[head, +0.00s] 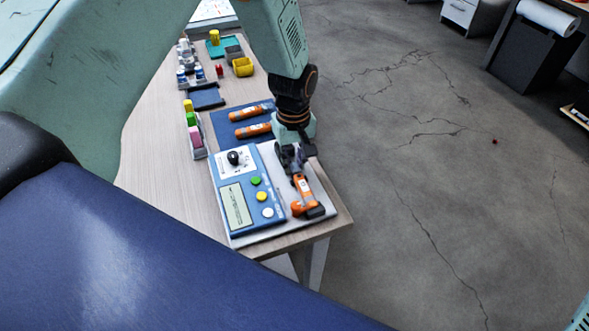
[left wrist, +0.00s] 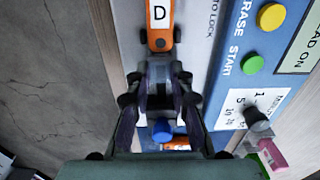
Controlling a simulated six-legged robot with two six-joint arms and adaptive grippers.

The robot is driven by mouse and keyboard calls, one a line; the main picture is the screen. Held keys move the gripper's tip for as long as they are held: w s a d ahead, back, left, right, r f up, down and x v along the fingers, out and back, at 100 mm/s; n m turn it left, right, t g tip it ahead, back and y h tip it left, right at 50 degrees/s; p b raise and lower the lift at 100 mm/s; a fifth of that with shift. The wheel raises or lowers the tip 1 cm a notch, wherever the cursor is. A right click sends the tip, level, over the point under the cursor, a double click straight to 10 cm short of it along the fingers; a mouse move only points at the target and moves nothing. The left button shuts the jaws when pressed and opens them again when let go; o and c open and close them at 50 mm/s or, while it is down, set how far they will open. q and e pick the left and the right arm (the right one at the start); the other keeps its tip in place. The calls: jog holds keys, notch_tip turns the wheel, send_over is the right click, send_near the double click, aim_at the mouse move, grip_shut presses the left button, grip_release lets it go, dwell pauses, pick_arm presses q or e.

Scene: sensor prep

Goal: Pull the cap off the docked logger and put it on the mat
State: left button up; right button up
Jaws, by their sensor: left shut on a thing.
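The docked logger (head: 304,190) is orange with a black lower end and lies on the pale right part of the dock. In the left wrist view its orange body (left wrist: 158,38) carries a white "D" label. My left gripper (head: 291,158) is at the logger's upper end. In the left wrist view my left gripper (left wrist: 160,85) is shut on a dark grey cap, mostly hidden between its fingers. I cannot tell whether the cap is apart from the logger. The blue mat (head: 222,118) lies behind the dock with two orange loggers on it. My right gripper is out of view.
The dock's blue panel (head: 235,222) has a black knob (head: 234,158) and green, yellow and white buttons. A rack of coloured bottles (head: 192,130) stands left of the mat. A darker blue pad (head: 206,97) and a yellow bin (head: 243,67) lie farther back. The table's right edge is close.

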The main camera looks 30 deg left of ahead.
pick_arm(q)
jog(key=shift+w+a, duration=0.75)
jog(key=shift+a, duration=0.05)
dwell(1.1)
jog(key=shift+r, duration=0.1)
jog(key=shift+r+p, duration=2.65)
jog(key=shift+s+f, duration=0.1)
